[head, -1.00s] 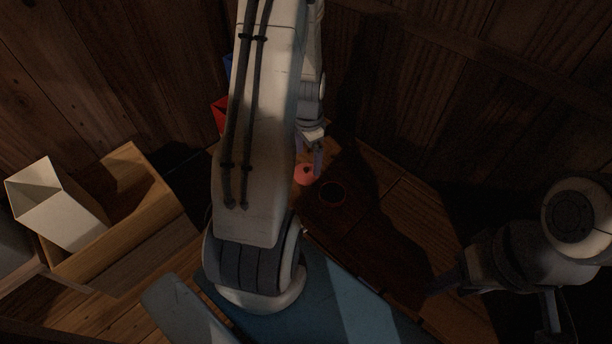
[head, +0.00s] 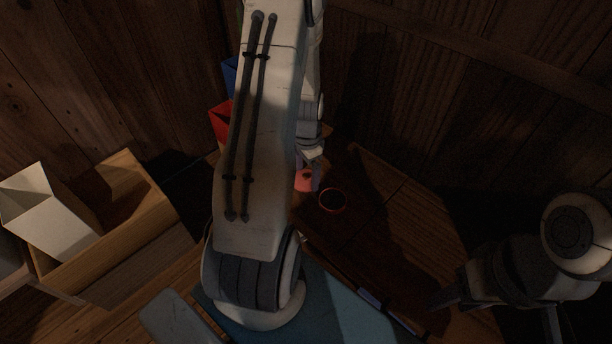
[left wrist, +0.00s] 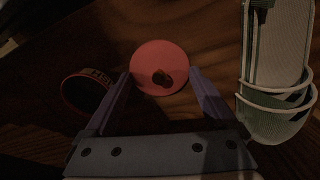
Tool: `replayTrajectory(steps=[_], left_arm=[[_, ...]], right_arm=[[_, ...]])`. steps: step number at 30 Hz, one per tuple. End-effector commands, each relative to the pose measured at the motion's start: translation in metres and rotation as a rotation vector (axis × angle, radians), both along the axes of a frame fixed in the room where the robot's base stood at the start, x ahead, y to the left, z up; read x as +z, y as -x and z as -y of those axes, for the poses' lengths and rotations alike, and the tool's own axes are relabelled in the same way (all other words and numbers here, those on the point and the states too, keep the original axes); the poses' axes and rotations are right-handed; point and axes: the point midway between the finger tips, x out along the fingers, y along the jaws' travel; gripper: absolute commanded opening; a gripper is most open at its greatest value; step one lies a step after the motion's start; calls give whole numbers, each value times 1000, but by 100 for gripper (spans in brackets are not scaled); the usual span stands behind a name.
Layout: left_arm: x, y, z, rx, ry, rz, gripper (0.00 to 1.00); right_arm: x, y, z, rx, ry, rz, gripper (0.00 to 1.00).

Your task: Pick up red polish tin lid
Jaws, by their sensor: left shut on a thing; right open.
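The red polish tin lid (head: 304,181) is a small round disc with a dark spot at its middle. In the left wrist view the lid (left wrist: 160,60) sits between the two fingers of my left gripper (left wrist: 160,76), which is shut on it. In the head view my left gripper (head: 308,178) is at the lid, partly hidden by my arm. The open round tin (head: 332,201), dark with a red rim, stands just right of the lid; it also shows in the left wrist view (left wrist: 86,92). My right gripper (head: 495,318) is open, empty and apart at the lower right.
A white and green rounded object (left wrist: 276,100) stands close on the right in the left wrist view. Red (head: 221,120) and blue (head: 230,72) box-like things stand behind my left arm. A wooden box (head: 125,225) with a white container (head: 45,215) is at left. The wooden top right of the tin is clear.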

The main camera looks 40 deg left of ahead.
Motion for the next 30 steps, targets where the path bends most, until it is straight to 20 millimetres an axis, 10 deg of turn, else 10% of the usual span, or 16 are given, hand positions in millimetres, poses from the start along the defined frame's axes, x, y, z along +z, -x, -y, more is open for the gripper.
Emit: replayTrajectory(steps=[11,30], left_arm=[[47,-1,0,0,-2,2,40],[105,6,112,0,0,0,40]], right_arm=[[31,0,0,0,0,0,50],[69,0,0,0,0,0,50]])
